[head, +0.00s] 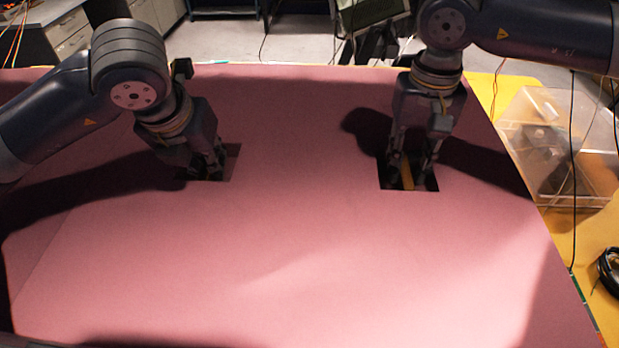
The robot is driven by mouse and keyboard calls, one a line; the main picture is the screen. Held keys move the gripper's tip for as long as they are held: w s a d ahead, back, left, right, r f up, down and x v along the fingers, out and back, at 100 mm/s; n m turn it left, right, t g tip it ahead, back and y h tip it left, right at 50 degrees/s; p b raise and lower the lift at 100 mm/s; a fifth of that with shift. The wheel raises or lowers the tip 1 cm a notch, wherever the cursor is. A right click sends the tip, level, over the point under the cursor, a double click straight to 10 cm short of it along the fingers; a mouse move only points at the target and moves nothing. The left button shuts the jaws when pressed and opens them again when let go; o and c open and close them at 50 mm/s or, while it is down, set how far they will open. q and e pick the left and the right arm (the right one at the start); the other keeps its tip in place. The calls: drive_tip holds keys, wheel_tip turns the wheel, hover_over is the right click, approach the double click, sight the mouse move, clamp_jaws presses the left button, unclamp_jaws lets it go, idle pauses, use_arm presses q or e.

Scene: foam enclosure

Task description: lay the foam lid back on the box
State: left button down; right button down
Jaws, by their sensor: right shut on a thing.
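The foam lid (300,230) is a large flat pink sheet that fills most of the head view. It has two dark square cut-outs, one at left and one at right. My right gripper (408,178) reaches down into the right cut-out and is shut. A narrow yellow strip (407,172) shows between its fingers; what it belongs to is unclear. My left gripper (207,174) has its fingertips in the left cut-out, and its jaw opening is hidden in shadow. The box is not clearly visible beneath the lid.
A yellow tabletop (590,235) shows beyond the lid's right edge, with a clear plastic bin (555,135) on it. Black cable (609,270) lies at the far right. Cabinets (65,30) stand behind at left.

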use_arm(q)
drive_tip(key=c, duration=1.6)
unclamp_jaws()
drive_tip(key=shift+d+r, duration=0.1)
drive_tip(key=shift+d, duration=0.35)
use_arm(e)
drive_tip(key=c, duration=1.3)
unclamp_jaws()
drive_tip(key=shift+a, duration=0.35)
drive_tip(key=shift+c, duration=0.2)
use_arm(q)
drive_tip(key=shift+o, duration=0.2)
drive_tip(key=shift+a, duration=0.15)
use_arm(e)
drive_tip(key=shift+o, duration=0.9)
drive_tip(key=shift+d, duration=0.15)
use_arm(q)
drive_tip(key=v, duration=0.7)
drive_tip(key=shift+s+a+r, duration=0.1)
drive_tip(key=shift+s+r, duration=0.1)
drive_tip(key=shift+r, duration=0.05)
use_arm(e)
drive_tip(key=shift+d, duration=0.1)
use_arm(q)
drive_tip(key=shift+r, duration=0.15)
use_arm(e)
drive_tip(key=shift+r, duration=0.1)
wheel_tip(320, 180, up, 12)
use_arm(q)
drive_tip(key=shift+s, duration=0.1)
